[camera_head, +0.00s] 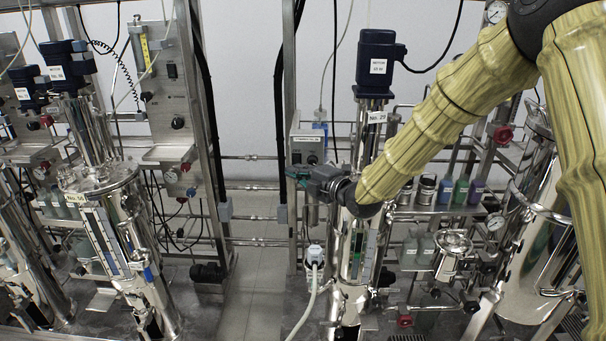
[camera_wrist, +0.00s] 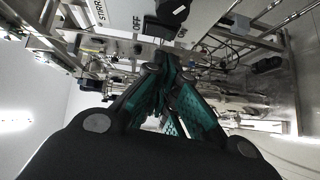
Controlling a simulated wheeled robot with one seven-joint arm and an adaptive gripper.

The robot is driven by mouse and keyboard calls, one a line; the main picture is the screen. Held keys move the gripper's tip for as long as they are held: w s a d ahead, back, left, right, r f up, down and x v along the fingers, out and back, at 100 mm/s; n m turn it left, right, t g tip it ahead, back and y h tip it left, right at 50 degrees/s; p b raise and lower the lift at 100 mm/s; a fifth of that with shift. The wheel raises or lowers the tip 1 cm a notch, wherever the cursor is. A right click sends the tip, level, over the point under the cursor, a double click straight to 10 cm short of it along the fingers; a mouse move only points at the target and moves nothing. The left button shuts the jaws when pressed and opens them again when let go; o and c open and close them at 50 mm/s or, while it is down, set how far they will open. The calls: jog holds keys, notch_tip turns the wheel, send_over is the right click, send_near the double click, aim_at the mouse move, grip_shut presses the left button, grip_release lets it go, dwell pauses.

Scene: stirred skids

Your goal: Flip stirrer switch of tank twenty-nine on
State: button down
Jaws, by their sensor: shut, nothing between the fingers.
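The tank labelled No. 29 (camera_head: 376,117) stands in the middle of the head view, with a dark blue stirrer motor (camera_head: 378,62) above it. A grey control box (camera_head: 306,130) is mounted on the frame post to its left, with a label and a dark knob (camera_head: 312,159). My gripper (camera_head: 292,173) is just below the box front, its fingers pointing left. In the wrist view the box face is upside down, with OFF lettering (camera_wrist: 136,22) beside a black switch (camera_wrist: 160,28). My teal fingertips (camera_wrist: 165,60) are shut and empty close to the switch; I cannot tell if they touch. The switch's position is unclear.
The metal post (camera_head: 290,80) and hanging black cables are close by on the left. Bottles (camera_head: 460,190) stand on a shelf to the right. Another tank, No. 56 (camera_head: 110,190), stands at the left. Open floor (camera_head: 250,270) lies between the skids.

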jog(key=shift+w+f, duration=0.15)
jog(key=shift+w, duration=0.8)
jog(key=shift+f, duration=0.1)
jog(key=s+d+f+b, duration=0.1)
jog(key=s+d+b, duration=0.4)
jog(key=s, duration=0.5)
jog(key=shift+s+d+f, duration=0.25)
jog(key=shift+s+d, duration=0.05)
jog(key=shift+d, duration=0.8)
